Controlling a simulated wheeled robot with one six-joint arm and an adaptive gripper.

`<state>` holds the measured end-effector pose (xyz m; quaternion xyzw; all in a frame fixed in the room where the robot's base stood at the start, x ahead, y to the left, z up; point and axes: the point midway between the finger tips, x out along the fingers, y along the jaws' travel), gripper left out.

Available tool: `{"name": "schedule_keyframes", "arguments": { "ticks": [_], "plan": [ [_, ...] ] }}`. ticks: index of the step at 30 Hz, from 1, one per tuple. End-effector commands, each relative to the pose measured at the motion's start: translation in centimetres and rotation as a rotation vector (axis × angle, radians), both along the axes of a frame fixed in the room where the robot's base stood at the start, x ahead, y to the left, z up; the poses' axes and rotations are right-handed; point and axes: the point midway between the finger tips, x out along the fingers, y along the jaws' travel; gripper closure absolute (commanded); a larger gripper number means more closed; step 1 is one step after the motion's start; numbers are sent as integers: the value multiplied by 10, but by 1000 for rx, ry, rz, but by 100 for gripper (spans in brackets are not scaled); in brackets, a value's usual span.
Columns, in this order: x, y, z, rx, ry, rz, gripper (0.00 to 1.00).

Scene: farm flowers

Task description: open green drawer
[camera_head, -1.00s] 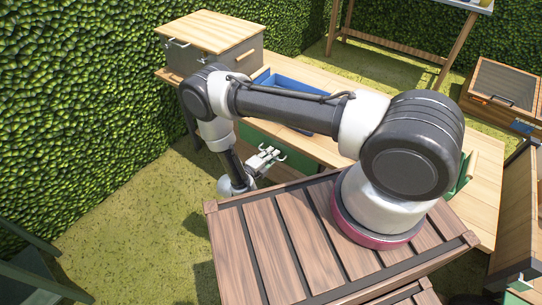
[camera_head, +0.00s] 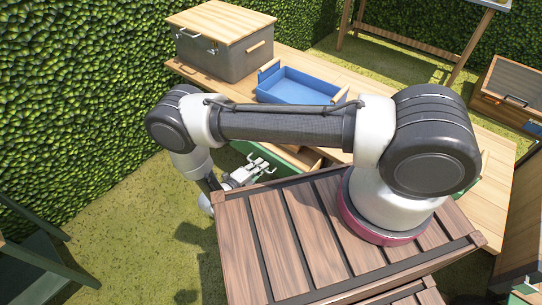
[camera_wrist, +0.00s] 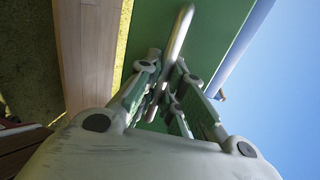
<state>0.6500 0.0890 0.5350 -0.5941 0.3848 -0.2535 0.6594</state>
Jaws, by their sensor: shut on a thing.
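The green drawer (camera_head: 264,155) is under the front of the wooden table, partly hidden by my arm and gripper. Its front stands out from the table and light wood shows behind it, so it looks partly pulled out. In the wrist view its green front (camera_wrist: 222,30) carries a silver bar handle (camera_wrist: 181,32). My gripper (camera_head: 262,168) is at the drawer front. In the wrist view its fingers (camera_wrist: 165,88) are shut on the handle, which runs between them.
The wooden table (camera_head: 225,88) bears a blue open tray (camera_head: 300,90) and a grey box with a wooden lid (camera_head: 222,62). My slatted wooden base is close beside the drawer. A leafy hedge (camera_head: 80,90) stands at left. Grass (camera_head: 130,225) lies open at lower left.

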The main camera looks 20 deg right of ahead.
Motion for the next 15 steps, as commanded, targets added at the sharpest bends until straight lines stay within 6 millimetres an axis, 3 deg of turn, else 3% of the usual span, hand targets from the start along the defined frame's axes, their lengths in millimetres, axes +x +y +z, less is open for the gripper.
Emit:
{"name": "schedule_keyframes", "arguments": {
  "ticks": [6, 15],
  "plan": [
    [-35, 49, -1, 3, 1, 5, 100],
    [-68, 94, -1, 3, 1, 2, 100]
  ]
}}
